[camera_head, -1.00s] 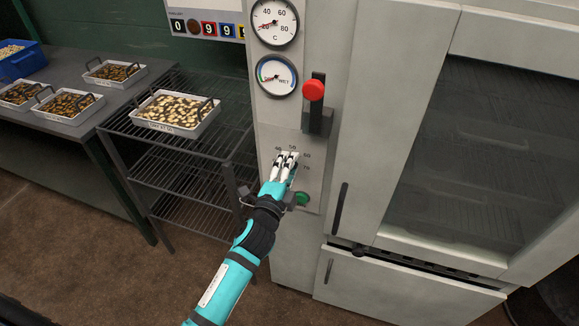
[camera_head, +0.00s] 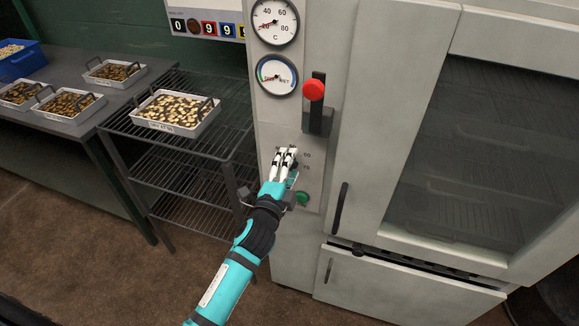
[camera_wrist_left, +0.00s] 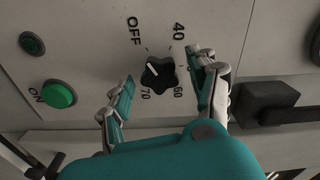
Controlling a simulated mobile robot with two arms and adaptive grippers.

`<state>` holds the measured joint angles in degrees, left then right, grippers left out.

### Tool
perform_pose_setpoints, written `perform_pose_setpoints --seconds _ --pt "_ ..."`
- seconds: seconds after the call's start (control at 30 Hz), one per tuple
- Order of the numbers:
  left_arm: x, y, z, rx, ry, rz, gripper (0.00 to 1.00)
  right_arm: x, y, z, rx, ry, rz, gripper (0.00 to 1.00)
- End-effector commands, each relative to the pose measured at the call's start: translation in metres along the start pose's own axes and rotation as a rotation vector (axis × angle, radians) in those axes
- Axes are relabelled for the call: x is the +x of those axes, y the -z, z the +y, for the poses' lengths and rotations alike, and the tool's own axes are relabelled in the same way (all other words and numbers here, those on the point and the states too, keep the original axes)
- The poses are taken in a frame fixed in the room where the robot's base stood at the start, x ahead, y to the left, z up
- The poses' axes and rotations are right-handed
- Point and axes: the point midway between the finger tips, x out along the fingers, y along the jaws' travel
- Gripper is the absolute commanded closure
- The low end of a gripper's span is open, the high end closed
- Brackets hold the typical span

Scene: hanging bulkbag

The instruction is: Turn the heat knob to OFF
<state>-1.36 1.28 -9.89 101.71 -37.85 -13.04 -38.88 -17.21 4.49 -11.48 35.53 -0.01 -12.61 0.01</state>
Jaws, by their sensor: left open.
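The heat knob (camera_wrist_left: 159,73) is black with a white pointer line, on the grey panel in the left wrist view. The pointer points up and left, roughly toward the OFF label (camera_wrist_left: 134,30). The marks 40, 60 and 70 show around it. My left gripper (camera_wrist_left: 163,72) is open, with one finger on each side of the knob; I cannot tell whether they touch it. In the head view my left gripper (camera_head: 285,151) is at the panel and hides most of the knob. My right gripper is not in view.
A green ON button (camera_wrist_left: 59,94) is left of the knob. Above the panel are a red-topped lever (camera_head: 314,90) and two dials (camera_head: 276,75). A wire rack (camera_head: 185,85) with a filled tray (camera_head: 178,128) stands left. The oven door (camera_head: 480,140) is at right.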

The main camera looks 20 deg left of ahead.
Motion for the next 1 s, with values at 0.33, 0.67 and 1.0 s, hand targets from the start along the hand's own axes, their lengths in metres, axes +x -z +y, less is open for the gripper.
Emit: perform_pose_setpoints --seconds 0.33,0.67,1.0 --pt "-0.036 0.0 0.001 0.0 -0.003 0.0 0.4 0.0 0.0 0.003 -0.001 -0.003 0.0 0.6" --pt "-0.102 -0.001 0.001 0.0 -0.002 -0.002 0.4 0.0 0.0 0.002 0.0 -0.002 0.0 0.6" --pt "-0.12 0.0 0.0 0.0 0.0 0.0 0.4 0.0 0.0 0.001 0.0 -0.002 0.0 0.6"
